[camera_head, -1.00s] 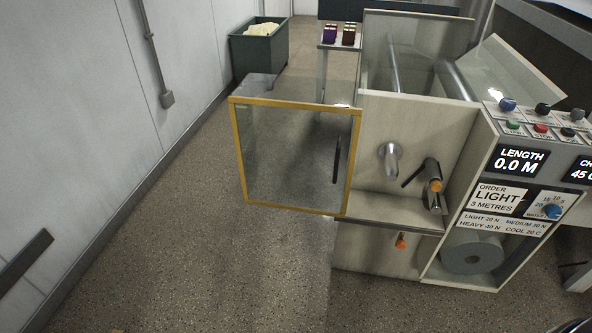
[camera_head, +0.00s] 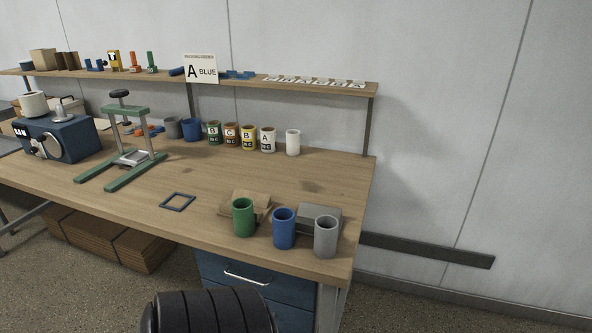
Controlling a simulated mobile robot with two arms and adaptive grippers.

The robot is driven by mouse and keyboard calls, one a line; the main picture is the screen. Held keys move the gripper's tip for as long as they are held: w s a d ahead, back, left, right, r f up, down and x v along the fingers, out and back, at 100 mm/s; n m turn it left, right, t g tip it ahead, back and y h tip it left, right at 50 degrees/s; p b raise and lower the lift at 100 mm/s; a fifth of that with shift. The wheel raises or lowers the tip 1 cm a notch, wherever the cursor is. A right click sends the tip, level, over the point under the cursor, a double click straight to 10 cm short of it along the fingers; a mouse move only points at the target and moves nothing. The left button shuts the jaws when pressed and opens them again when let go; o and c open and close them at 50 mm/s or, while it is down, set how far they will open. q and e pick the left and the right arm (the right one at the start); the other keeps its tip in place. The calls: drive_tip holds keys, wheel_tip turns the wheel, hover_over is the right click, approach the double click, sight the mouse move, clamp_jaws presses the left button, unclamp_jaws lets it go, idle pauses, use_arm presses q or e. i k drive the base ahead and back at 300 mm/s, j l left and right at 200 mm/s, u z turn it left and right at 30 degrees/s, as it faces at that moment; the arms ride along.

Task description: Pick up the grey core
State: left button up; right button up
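The grey core (camera_head: 326,237) is a short hollow cylinder standing upright near the front right corner of the wooden bench (camera_head: 110,215). A blue core (camera_head: 284,229) and a green core (camera_head: 243,218) stand in a row to its left. A grey block (camera_head: 318,212) lies just behind the grey core, and a brown block (camera_head: 247,198) lies behind the green one. Neither of my grippers shows in the head view.
A green-framed press (camera_head: 120,160), a blue machine (camera_head: 58,138) and a dark square frame (camera_head: 178,201) are on the bench. Several labelled tins stand along the back, with a white cylinder (camera_head: 292,142). A shelf (camera_head: 310,83) runs above. Floor right of the bench is clear.

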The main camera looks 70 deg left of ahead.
sight(326, 237)
drive_tip(key=u, duration=1.85)
